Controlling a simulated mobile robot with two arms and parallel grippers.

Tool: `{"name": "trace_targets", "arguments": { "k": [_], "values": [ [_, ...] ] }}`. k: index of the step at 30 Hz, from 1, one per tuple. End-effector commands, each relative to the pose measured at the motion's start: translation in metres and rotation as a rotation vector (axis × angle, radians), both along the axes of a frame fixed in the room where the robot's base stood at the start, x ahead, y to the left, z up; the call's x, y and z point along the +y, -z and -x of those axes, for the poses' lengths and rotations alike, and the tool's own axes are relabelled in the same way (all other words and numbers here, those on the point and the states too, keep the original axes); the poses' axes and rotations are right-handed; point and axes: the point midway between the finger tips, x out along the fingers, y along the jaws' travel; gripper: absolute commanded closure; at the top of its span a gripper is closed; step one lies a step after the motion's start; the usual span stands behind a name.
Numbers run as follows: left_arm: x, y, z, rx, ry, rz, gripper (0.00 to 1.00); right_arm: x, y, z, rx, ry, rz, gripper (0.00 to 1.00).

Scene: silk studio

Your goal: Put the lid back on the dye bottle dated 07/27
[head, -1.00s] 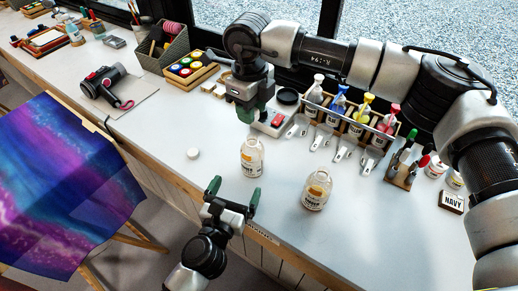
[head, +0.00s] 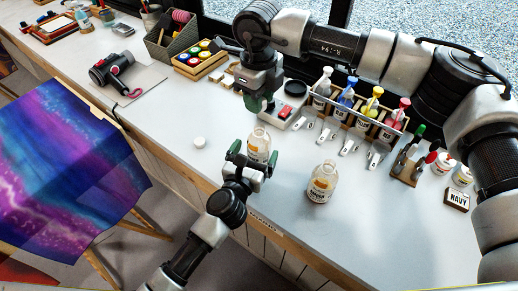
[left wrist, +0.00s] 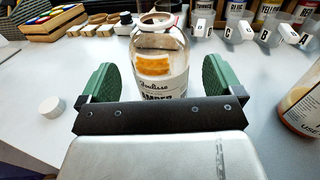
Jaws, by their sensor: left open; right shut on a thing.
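A clear glass bottle (head: 259,139) with a pale label stands upright and uncapped on the white table. It also shows in the left wrist view (left wrist: 162,62), where its label reads AMBER; I cannot read a date. My left gripper (head: 254,158) is open, its green fingers on either side of this bottle, with no clear contact. A second uncapped bottle (head: 321,184) stands to the right, its date unreadable; part of it shows in the left wrist view (left wrist: 302,107). A white lid (head: 200,142) lies on the table to the left. My right gripper (head: 256,104) is shut, its held thing hidden.
A rack of colored dye bottles (head: 358,103) stands behind, with white clips in front. A black round dish (head: 295,87) and a grey device with a red part (head: 286,113) lie near the right gripper. A NAVY block (head: 457,199) is at right. The table's front is clear.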

Motion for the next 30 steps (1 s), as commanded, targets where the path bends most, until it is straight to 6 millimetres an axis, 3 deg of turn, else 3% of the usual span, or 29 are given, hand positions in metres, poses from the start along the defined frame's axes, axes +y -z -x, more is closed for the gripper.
{"name": "trace_targets", "arguments": {
  "k": [7,19,30],
  "values": [
    [-0.011,0.000,-0.028,-0.001,0.000,0.000,0.05,0.000,0.000,0.000,0.000,0.000,0.000,0.88],
    [-0.013,0.000,-0.033,0.000,0.000,0.000,0.05,0.000,0.000,0.000,0.000,0.000,0.000,0.88],
    [-0.013,0.000,-0.033,0.000,0.000,0.000,0.60,0.000,0.000,0.000,0.000,0.000,0.000,0.88]
  ]
}}
